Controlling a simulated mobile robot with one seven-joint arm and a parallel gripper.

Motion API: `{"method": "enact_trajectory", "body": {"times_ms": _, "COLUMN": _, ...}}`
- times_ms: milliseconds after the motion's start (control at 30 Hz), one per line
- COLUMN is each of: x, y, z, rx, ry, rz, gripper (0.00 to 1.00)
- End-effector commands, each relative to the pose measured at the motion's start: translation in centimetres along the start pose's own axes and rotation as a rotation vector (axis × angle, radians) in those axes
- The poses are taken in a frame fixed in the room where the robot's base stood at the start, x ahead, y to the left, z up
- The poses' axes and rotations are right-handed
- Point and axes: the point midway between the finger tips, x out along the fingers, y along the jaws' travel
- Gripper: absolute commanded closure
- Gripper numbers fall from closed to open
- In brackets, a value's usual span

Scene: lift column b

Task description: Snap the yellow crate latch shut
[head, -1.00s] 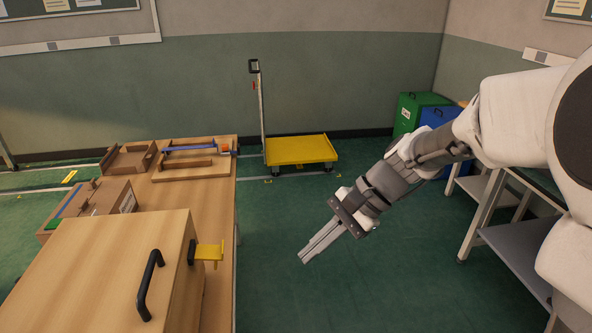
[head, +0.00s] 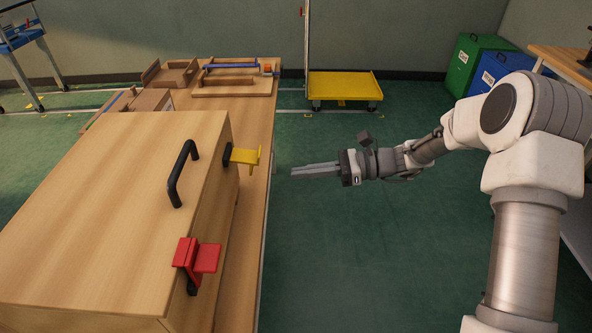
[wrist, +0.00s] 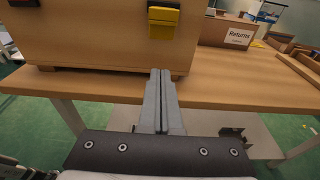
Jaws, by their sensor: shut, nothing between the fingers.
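The yellow latch (head: 244,156) is on the right side of the wooden crate (head: 110,190), near its far end. Its flap sticks outward from the crate wall, so it stands open. The yellow latch also shows in the wrist view (wrist: 163,20), at the top, above my fingertips. My gripper (head: 293,171) is shut and empty, to the right of the yellow latch and apart from it. In the wrist view my gripper (wrist: 162,73) points toward the crate (wrist: 90,40) and the table edge below the latch.
A red latch (head: 197,258) sits nearer on the same crate side, and a black handle (head: 182,173) is on its lid. The crate rests on a wooden table (head: 258,120). A yellow cart (head: 345,87) stands behind. The floor under my arm is clear.

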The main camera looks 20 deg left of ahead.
Motion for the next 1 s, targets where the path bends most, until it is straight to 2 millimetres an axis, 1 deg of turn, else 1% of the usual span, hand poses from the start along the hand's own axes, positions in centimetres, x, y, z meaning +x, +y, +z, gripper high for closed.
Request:
{"method": "enact_trajectory", "body": {"times_ms": 33, "x": 1.1, "y": 0.1, "z": -0.2, "rx": -0.001, "ry": 0.0, "rz": 0.004, "gripper": 1.0}}
{"method": "enact_trajectory", "body": {"times_ms": 367, "x": 8.3, "y": 0.2, "z": -0.3, "rx": -0.003, "ry": 0.002, "rz": 0.006, "gripper": 1.0}}
{"method": "enact_trajectory", "body": {"times_ms": 400, "x": 8.4, "y": 0.1, "z": 0.1, "rx": -0.005, "ry": 0.003, "rz": 0.001, "gripper": 1.0}}
{"method": "enact_trajectory", "body": {"times_ms": 500, "x": 7.6, "y": 0.0, "z": 1.7, "rx": -0.006, "ry": 0.003, "rz": -0.001, "gripper": 1.0}}
{"method": "enact_trajectory", "body": {"times_ms": 633, "x": 7.2, "y": 0.0, "z": 3.0, "rx": -0.005, "ry": 0.003, "rz": 0.0, "gripper": 1.0}}
{"method": "enact_trajectory", "body": {"times_ms": 800, "x": 6.9, "y": 0.1, "z": 3.7, "rx": -0.002, "ry": 0.002, "rz": 0.001, "gripper": 1.0}}
{"method": "enact_trajectory", "body": {"times_ms": 1000, "x": 6.9, "y": 0.1, "z": 3.8, "rx": -0.002, "ry": 0.002, "rz": 0.002, "gripper": 1.0}}
